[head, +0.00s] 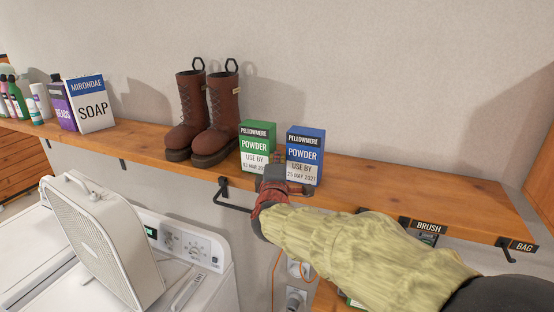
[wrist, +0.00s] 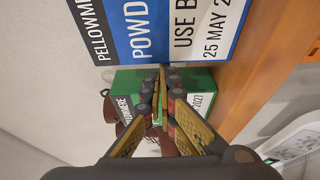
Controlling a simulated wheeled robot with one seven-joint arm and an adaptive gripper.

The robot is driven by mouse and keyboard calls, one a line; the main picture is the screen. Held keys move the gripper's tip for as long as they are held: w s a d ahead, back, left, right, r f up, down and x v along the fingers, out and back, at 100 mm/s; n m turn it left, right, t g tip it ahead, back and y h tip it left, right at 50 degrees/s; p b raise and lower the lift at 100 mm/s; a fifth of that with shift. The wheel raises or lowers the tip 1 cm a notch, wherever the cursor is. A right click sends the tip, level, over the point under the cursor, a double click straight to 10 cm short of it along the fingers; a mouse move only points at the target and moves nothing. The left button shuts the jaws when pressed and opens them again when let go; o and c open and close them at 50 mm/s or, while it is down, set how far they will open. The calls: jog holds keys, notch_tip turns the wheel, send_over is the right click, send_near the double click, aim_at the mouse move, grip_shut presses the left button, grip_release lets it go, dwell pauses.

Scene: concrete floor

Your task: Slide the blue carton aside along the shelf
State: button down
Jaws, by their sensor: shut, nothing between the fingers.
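The blue carton (head: 305,148), marked Pellowmere Powder, use by 25 May 2021, stands upright on the wooden shelf (head: 400,180). My gripper (head: 278,158) is shut and empty, at the gap between it and the green carton (head: 257,145) on its left. In the wrist view the blue carton (wrist: 165,30) fills the top, close beside the fingertips (wrist: 162,72). The green carton (wrist: 190,90) lies behind the fingers there. I cannot tell whether the fingertips touch the blue carton. My gripper hides part of the green carton's lower right.
Brown boots (head: 205,115) stand left of the green carton. A soap box (head: 90,103) and bottles are farther left. The shelf is clear to the right of the blue carton, up to its right end. Brush (head: 429,226) and bag (head: 523,246) labels hang at the front edge.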

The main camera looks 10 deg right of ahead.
aim_at(316, 162)
jog(key=s+d, duration=0.2)
jog(key=d, duration=0.1)
jog(key=s+d+b, duration=0.1)
jog(key=s+d, duration=0.1)
jog(key=d, duration=0.1)
jog(key=s+d+b, duration=0.1)
jog(key=s+d, duration=0.1)
jog(key=d, duration=0.1)
jog(key=shift+s+d, duration=0.1)
jog(key=shift+s, duration=0.3)
